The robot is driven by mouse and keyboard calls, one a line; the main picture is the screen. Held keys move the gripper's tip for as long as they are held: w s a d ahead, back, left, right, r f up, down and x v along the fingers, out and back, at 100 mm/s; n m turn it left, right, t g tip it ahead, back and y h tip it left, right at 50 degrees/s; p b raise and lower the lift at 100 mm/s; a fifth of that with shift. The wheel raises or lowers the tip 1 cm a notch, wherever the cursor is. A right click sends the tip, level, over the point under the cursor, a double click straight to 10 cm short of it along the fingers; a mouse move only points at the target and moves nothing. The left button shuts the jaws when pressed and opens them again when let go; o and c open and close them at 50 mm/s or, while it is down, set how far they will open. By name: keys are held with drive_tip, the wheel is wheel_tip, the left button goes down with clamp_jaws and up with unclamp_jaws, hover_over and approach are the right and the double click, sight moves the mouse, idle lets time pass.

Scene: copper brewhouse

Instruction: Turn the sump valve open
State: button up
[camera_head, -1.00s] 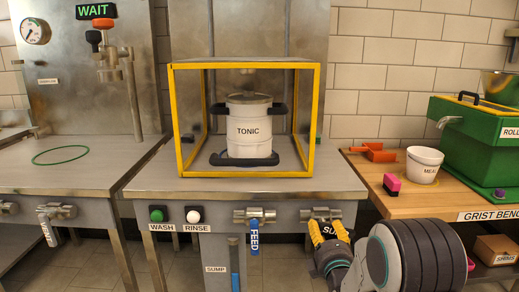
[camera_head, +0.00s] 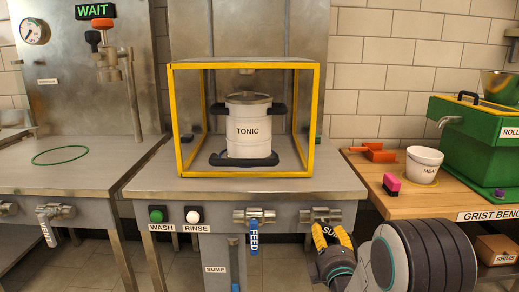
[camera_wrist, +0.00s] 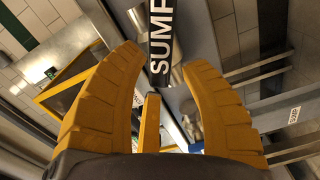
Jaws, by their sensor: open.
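The sump valve (camera_head: 312,215) is a metal fitting on the front of the middle bench, right of the feed valve. Its dark handle, lettered in white, hangs downward, roughly across the horizontal pipe, and is partly hidden by my gripper (camera_head: 333,234). In the wrist view the black SUMP handle (camera_wrist: 158,42) reaches between the yellow fingertips of my gripper (camera_wrist: 160,57). The fingers are open, one on each side of the handle, with visible gaps. The blue FEED handle (camera_head: 254,233) hangs straight down.
A yellow-framed guard (camera_head: 240,64) surrounds the white TONIC pot (camera_head: 248,130) on the bench. Green WASH (camera_head: 158,215) and white RINSE (camera_head: 194,215) buttons are left of the feed valve. The wooden grist bench (camera_head: 420,207) stands close on the right.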

drive_tip(key=shift+m, duration=0.6)
drive_tip(key=shift+w, duration=0.2)
drive_tip(key=shift+w, duration=0.4)
drive_tip(key=shift+d, duration=0.1)
drive_tip(key=shift+s+f, duration=0.1)
clamp_jaws()
